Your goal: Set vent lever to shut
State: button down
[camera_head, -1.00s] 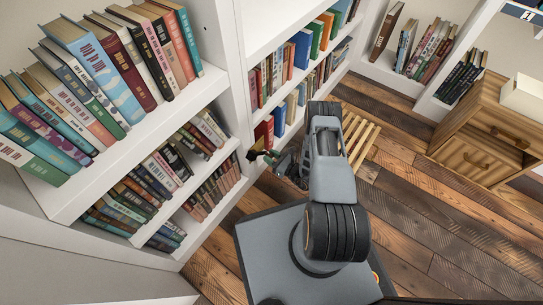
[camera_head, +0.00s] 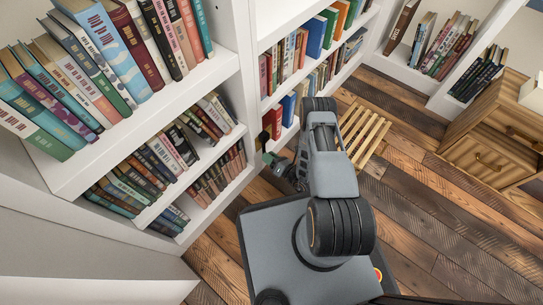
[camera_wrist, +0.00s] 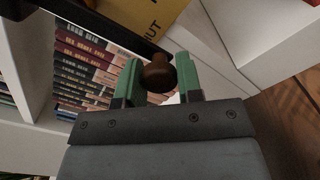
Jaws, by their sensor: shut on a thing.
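The vent lever's round brown knob (camera_wrist: 158,73) sits between the two green fingers of my gripper (camera_wrist: 157,80) in the wrist view. My gripper is shut on this knob. A dark bar (camera_wrist: 100,22) runs across the top left of the wrist view; whether it belongs to the lever I cannot tell. Behind the knob is a yellow plate (camera_wrist: 140,18) with dark letters, of which "UT" shows. In the head view my gripper (camera_head: 275,166) is at the bookcase's upright, low down, and the lever is too small and covered to make out.
A white bookcase (camera_head: 245,95) full of books stands close on the left. A slatted wooden piece (camera_head: 365,130) lies on the plank floor behind my arm. A wooden drawer cabinet (camera_head: 490,135) stands at the right. The floor (camera_head: 430,230) on the right is clear.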

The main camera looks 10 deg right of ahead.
jog(key=shift+a, duration=0.2)
dwell(0.4)
jog(key=c, duration=0.8)
grip_release()
jog(key=shift+d, duration=0.1)
